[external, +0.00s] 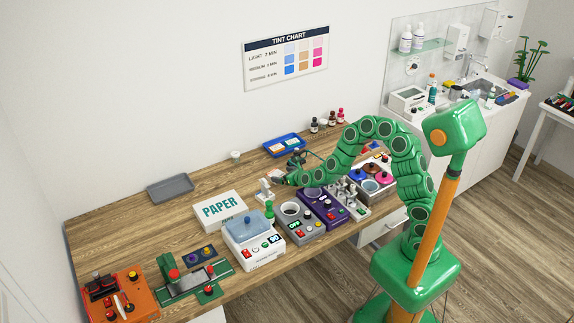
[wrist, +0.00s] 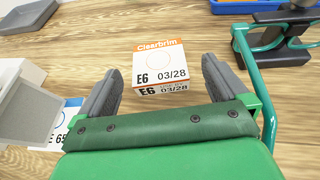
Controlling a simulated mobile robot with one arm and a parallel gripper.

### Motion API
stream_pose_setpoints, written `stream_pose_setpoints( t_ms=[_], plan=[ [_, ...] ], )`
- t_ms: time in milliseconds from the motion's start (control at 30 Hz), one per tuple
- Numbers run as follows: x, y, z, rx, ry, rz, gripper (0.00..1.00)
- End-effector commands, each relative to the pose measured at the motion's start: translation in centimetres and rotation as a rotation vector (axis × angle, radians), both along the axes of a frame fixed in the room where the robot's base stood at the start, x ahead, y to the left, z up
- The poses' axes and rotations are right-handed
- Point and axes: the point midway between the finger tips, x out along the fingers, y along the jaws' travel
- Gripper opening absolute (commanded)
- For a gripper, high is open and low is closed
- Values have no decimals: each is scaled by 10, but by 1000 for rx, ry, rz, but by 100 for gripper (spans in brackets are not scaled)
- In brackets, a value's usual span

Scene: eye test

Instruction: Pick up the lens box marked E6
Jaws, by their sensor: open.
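The lens box marked E6 (wrist: 160,66) is white with an orange "Clearbrim" band and "03/28" printed on it. It rests on the wooden table in the wrist view, just ahead of and between the fingertips, with bare wood on both sides. My gripper (wrist: 162,72) is open and empty, one dark finger to each side of the box's near end. In the external view my gripper (external: 279,179) is low over the table's middle; I cannot make out the E6 box there.
A white box (wrist: 66,118) with blue, partly reading "E 65", lies left of my gripper, partly hidden by a pale device (wrist: 28,110). A dark, green-handled tool (wrist: 285,40) stands at right, by a blue tray (external: 284,146). A grey tray (external: 170,187) lies farther left.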

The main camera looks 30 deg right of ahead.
Motion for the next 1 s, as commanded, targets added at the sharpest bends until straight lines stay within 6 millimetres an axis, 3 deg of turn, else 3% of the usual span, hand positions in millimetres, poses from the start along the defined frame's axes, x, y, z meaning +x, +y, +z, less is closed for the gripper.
stream_pose_setpoints(
  t_ms=[700,1000],
  plan=[
    [47,12,-14,-2,0,0,100],
    [54,15,-18,-1,2,1,100]
  ],
)
